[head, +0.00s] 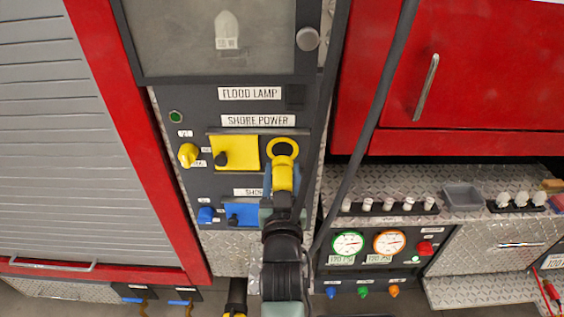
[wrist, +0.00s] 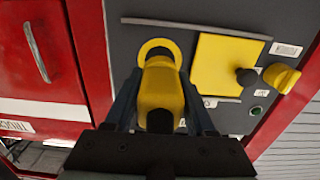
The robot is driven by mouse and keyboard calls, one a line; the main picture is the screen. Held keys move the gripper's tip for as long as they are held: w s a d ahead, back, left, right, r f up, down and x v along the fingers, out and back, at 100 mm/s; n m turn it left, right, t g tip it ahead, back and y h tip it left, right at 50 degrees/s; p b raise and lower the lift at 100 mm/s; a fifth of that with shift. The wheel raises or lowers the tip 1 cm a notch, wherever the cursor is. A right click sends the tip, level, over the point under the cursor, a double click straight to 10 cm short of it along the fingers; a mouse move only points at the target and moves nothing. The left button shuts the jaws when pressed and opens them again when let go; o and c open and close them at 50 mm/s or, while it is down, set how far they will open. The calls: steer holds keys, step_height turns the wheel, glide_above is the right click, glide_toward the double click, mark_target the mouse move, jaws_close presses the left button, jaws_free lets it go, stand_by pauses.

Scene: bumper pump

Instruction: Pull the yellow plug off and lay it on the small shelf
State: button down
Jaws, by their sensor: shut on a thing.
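The yellow plug (head: 283,178) is on the dark panel under the "SHORE POWER" label. It also shows in the wrist view (wrist: 161,88). Its front end overlaps the round yellow socket ring (head: 283,147), seen in the wrist view too (wrist: 156,46); I cannot tell how deep it sits. My gripper (head: 282,188) is shut on the plug, with a blue-grey finger on either side of its body (wrist: 160,105). My arm hides the panel below. A diamond-plate ledge (head: 455,208) lies to the right; I cannot tell whether it is the small shelf.
Left of the plug are a yellow flap (head: 240,152) with a black knob and a yellow knob (head: 187,155). A blue flap (head: 243,214) is below. A dark hose (head: 372,130) hangs close to the right. A grey tray (head: 462,197) and several small fittings stand on the ledge.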

steer(key=shift+s+r+p, duration=0.1)
steer(key=shift+s+p, duration=0.2)
steer(key=shift+s, duration=0.55)
